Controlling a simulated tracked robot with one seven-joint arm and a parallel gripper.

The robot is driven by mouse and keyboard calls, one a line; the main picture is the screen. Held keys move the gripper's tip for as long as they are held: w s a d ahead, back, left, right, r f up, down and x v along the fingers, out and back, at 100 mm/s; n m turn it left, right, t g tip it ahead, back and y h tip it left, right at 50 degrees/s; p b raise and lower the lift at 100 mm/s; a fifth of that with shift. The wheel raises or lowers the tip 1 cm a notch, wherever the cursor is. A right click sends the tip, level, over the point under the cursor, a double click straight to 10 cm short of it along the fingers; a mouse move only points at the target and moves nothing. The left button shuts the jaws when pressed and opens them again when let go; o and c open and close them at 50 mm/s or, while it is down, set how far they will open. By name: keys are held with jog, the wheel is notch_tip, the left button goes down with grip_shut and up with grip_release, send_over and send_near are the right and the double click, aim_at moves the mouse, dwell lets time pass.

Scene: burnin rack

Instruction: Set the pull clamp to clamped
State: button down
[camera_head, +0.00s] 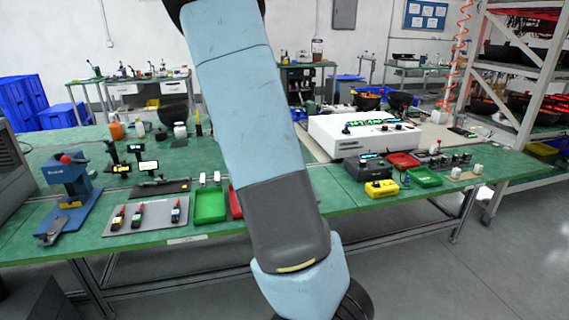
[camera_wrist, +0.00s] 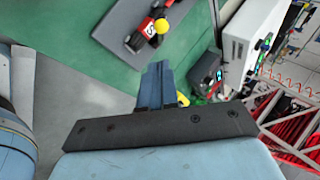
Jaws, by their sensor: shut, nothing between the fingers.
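A grey plate (camera_head: 152,227) lies near the bench's front edge at the left of the head view and holds three small clamps with red parts: a left one (camera_head: 118,217), a middle one (camera_head: 138,214) and a right one (camera_head: 176,211). I cannot tell which is the pull clamp or how its lever stands. The wrist view shows part of a grey plate (camera_wrist: 125,25) with a red and black clamp (camera_wrist: 145,33) that has a yellow knob and a white label. My gripper (camera_wrist: 158,68) is shut and empty, apart from this clamp. In the head view my gripper is not visible.
A blue press (camera_head: 70,185) stands left of the plate. A white instrument box (camera_head: 365,135) and a yellow box (camera_head: 381,188) stand further right.

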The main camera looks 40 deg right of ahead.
jog(key=v, duration=0.8)
jog(key=shift+w+a, duration=0.1)
jog(key=shift+a, duration=0.05)
dwell(0.7)
jog(key=w+a+r+n+t+y, duration=0.1)
jog(key=a+r+n+t+y, duration=0.3)
jog(key=a+r+n, duration=0.4)
jog(key=w+a+r+n+t+y, duration=0.1)
jog(key=a+r+n+t+y, duration=0.35)
jog(key=a, duration=0.65)
jog(key=s+a+r+n+g+y, duration=0.2)
jog(key=s+a+r+n+g, duration=0.15)
jog(key=s+a+n, duration=0.55)
jog(key=s+d+n+g+h, duration=0.1)
jog(key=s+n, duration=0.2)
jog(key=s, duration=0.3)
jog(key=s+d+f+n+g+h, duration=0.1)
jog(key=s+n+g+h, duration=0.1)
jog(key=s, duration=0.4)
jog(key=shift+s+d+f+n, duration=0.2)
jog(key=shift+s+d+n, duration=0.2)
jog(key=shift+n, duration=0.15)
